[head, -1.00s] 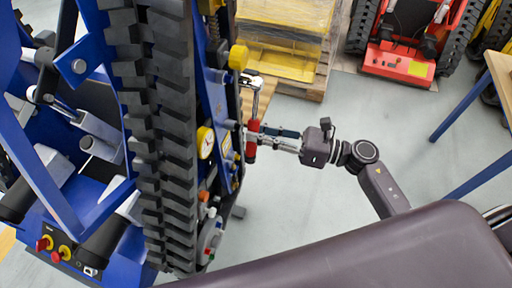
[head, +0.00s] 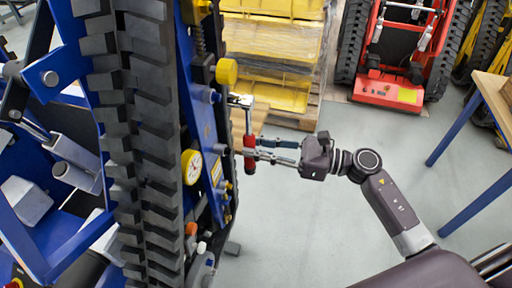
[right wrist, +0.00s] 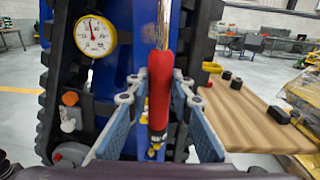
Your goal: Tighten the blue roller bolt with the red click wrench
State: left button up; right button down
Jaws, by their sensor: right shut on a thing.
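The red click wrench has a red handle (head: 249,155) and a chrome shaft and head (head: 240,101). It hangs beside the blue side plate of the tracked carrier, head end up in the head view. My right gripper (head: 250,148) is shut on the red handle. In the right wrist view the handle (right wrist: 160,85) stands upright between the two fingers (right wrist: 158,100). A blue round part (head: 208,95), probably the roller bolt, sits on the carrier just left of the wrench head. I cannot tell whether the head is seated on it. My left gripper is not in view.
The carrier's black track (head: 145,130) runs alongside. Yellow crates (head: 270,75) on a pallet, a red carrier (head: 388,90) and a table (head: 494,98) stand behind. Floor below my right arm is clear.

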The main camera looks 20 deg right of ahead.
jog(key=shift+w+a+b, duration=0.25)
jog(key=shift+a+b, duration=0.1)
jog(key=shift+b, duration=0.45)
dwell(0.5)
jog(key=shift+w+a, duration=0.15)
jog(key=shift+a, duration=0.1)
dwell(0.7)
jog(key=shift+b, duration=0.55)
jog(key=shift+w+a, duration=0.15)
jog(key=shift+a, duration=0.1)
dwell(0.5)
jog(key=shift+w+a, duration=0.1)
dwell(0.4)
jog(key=shift+b, duration=0.45)
